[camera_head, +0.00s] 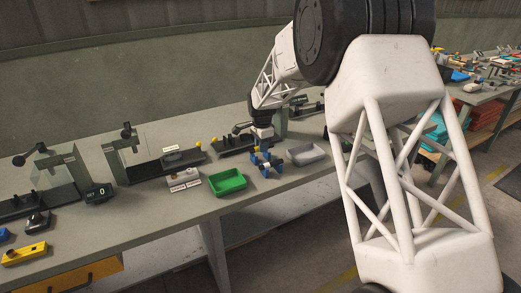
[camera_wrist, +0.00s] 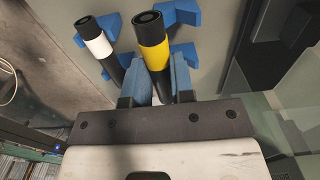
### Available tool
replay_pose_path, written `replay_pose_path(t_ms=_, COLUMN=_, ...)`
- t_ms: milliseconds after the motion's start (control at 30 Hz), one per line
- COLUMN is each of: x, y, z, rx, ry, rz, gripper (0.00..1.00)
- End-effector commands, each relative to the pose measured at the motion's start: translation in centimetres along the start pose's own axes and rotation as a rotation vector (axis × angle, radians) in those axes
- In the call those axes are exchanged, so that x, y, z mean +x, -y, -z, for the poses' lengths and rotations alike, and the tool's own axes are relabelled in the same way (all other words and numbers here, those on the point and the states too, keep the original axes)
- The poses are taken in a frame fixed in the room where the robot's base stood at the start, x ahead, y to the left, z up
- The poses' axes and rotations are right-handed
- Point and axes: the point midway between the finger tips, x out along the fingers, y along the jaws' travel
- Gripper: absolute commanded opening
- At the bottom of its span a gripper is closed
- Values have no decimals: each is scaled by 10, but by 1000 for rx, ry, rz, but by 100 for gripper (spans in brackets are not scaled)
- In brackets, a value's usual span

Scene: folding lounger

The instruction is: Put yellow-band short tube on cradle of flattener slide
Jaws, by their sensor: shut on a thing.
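The yellow-band short tube (camera_wrist: 153,52), black with a wide yellow band below a black hollow end, stands between my gripper's blue-padded fingers (camera_wrist: 165,80) in the wrist view. My gripper is shut on it. A white-band tube (camera_wrist: 97,42) stands to its left. Blue stand pieces (camera_wrist: 182,13) show around both tubes; I cannot tell whether the held tube still rests in them. In the head view my gripper (camera_head: 264,148) is low over the blue stand (camera_head: 267,165). Black slide fixtures (camera_head: 155,170) stand along the bench; I cannot tell which is the flattener slide or see its cradle clearly.
A green tray (camera_head: 228,183) and a grey tray (camera_head: 305,154) flank the blue stand. A white block (camera_head: 183,180) lies left of the green tray. Upright press frames (camera_head: 115,160) stand at the back.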

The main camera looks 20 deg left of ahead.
Motion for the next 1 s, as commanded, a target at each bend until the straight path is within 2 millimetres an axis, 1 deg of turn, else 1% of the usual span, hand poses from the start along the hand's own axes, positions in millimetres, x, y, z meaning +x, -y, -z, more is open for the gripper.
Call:
replay_pose_path(t_ms=100, x=1, y=4, z=1, rx=0, ry=0, rz=0, gripper=0)
replay_pose_path(t_ms=533, x=1, y=6, z=2, rx=0, ry=0, rz=0, gripper=0)
replay_pose_path(t_ms=767, x=2, y=21, z=6, rx=0, ry=0, rz=2, gripper=0)
replay_pose_path(t_ms=900, x=20, y=22, z=6, rx=0, ry=1, rz=-2, gripper=0)
replay_pose_path(t_ms=1000, x=28, y=22, z=6, rx=0, ry=0, rz=0, gripper=0)
